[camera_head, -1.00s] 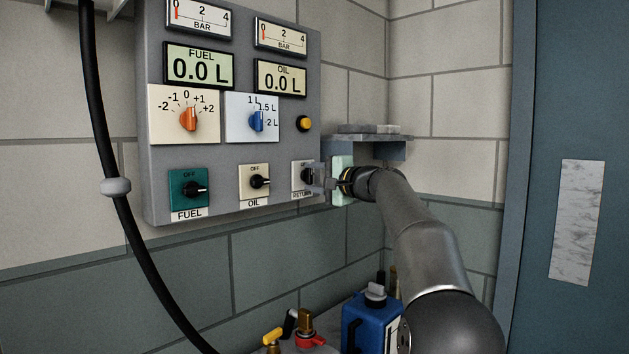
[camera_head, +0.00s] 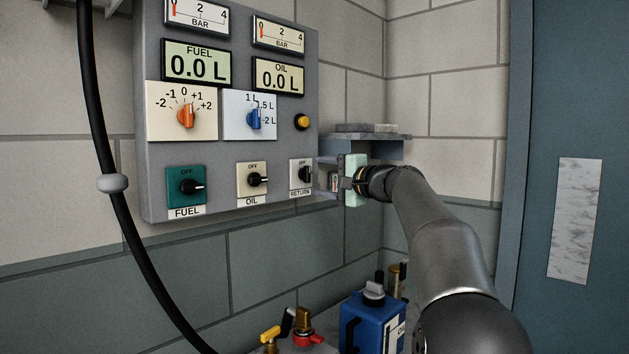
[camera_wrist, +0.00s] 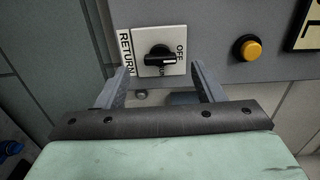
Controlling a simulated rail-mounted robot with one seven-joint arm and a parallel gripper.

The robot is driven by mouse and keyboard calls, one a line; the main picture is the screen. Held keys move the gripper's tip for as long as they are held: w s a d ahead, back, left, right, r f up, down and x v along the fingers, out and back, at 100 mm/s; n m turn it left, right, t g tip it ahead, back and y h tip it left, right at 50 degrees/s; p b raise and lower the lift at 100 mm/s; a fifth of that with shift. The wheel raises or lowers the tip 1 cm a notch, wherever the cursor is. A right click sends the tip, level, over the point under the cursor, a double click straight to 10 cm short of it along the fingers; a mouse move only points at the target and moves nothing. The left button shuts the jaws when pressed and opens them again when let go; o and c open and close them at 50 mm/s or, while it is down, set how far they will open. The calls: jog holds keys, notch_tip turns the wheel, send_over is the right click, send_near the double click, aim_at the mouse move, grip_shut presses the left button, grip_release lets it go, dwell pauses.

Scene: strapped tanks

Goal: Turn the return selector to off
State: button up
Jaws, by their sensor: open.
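The return selector (camera_head: 305,174) is a black knob on a white plate at the lower right of the grey panel, with OFF at its top and RETURN below. Its handle looks upright in the head view. In the wrist view the selector (camera_wrist: 160,60) appears turned sideways, and its handle points right, toward the word OFF. My gripper (camera_head: 330,180) is just right of the selector in the head view, apart from it. In the wrist view my gripper (camera_wrist: 161,82) is open and empty, its two fingers spread below the plate with the knob beyond them.
A yellow button (camera_head: 302,122) is above the return selector. A small shelf (camera_head: 365,136) is close behind my gripper. A black hose (camera_head: 103,140) hangs at left.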

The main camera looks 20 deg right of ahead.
jog(key=b+v, duration=0.1)
jog(key=v, duration=1.2)
jog(key=shift+d, duration=0.1)
jog(key=s+a+f+n+g+p, duration=0.2)
jog(key=a+f+g+p, duration=0.4)
jog(key=a, duration=0.4)
jog(key=s+a+f+n+g+p, duration=0.2)
jog(key=a+f+g+p, duration=0.1)
jog(key=a+f, duration=0.7)
jog(key=s+a+f+n+g+h+p, duration=0.3)
jog(key=s+f+n+p, duration=0.1)
jog(key=s, duration=0.8)
jog(key=s+a+f+n+g+h+p, duration=0.3)
jog(key=s+f+n, duration=0.3)
jog(key=s+f, duration=0.3)
jog(key=s+a+g+p, duration=0.1)
jog(key=s, duration=0.2)
jog(key=shift+a+p, duration=0.2)
jog(key=shift+p, duration=0.1)
